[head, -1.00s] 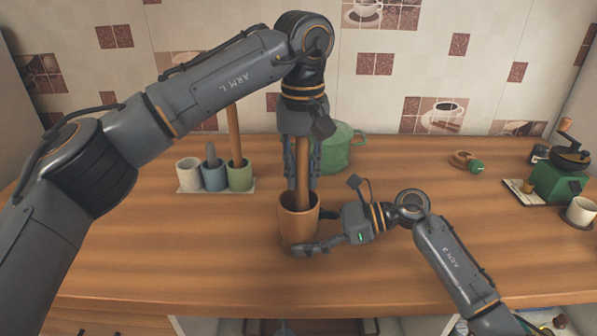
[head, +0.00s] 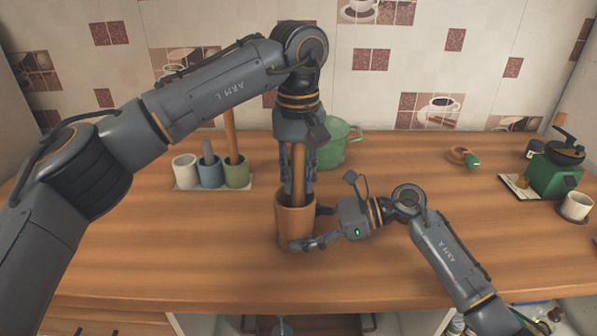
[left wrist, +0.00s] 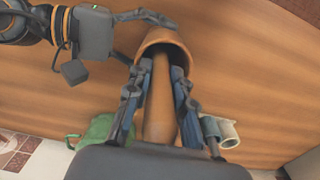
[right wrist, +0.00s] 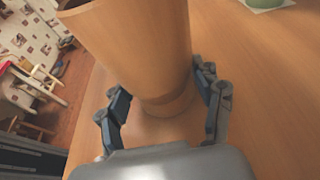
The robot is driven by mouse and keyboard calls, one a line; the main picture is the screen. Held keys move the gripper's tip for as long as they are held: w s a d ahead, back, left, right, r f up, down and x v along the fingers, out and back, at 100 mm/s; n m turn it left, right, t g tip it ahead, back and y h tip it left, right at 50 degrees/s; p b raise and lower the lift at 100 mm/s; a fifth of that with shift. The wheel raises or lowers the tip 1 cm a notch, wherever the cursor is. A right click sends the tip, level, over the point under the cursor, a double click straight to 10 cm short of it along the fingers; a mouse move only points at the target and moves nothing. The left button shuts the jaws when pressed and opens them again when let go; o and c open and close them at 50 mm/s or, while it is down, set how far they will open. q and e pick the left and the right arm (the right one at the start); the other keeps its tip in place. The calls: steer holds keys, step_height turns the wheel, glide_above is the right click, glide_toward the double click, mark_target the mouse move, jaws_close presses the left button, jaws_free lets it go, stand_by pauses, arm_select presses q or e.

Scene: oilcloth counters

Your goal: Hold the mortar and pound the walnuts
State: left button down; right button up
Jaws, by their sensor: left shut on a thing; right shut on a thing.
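The mortar (head: 294,222) is a tall brown wooden cup standing on the counter; it also shows in the right wrist view (right wrist: 135,45). My right gripper (head: 305,228) is shut on the mortar near its lower part, with fingers on both sides in the right wrist view (right wrist: 160,100). My left gripper (head: 298,182) points down above the mortar and is shut on the wooden pestle (head: 298,160). The pestle (left wrist: 160,105) is upright with its lower end inside the mortar. The walnuts are not visible; the inside of the mortar is hidden.
A green pot (head: 338,146) stands behind my left gripper. A white tray (head: 246,184) with several small cups, one holding a tall wooden stick, is at left. A green grinder (head: 553,178) and white cup (head: 576,206) are at right.

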arm_select(q)
steer(key=shift+f, duration=0.4)
steer(key=shift+r, duration=0.1)
steer(key=shift+r, duration=0.95)
steer(key=shift+w+a+r, duration=0.3)
steer(key=shift+w+a, duration=0.1)
steer(key=shift+w, duration=0.25)
steer(key=shift+f, duration=0.3)
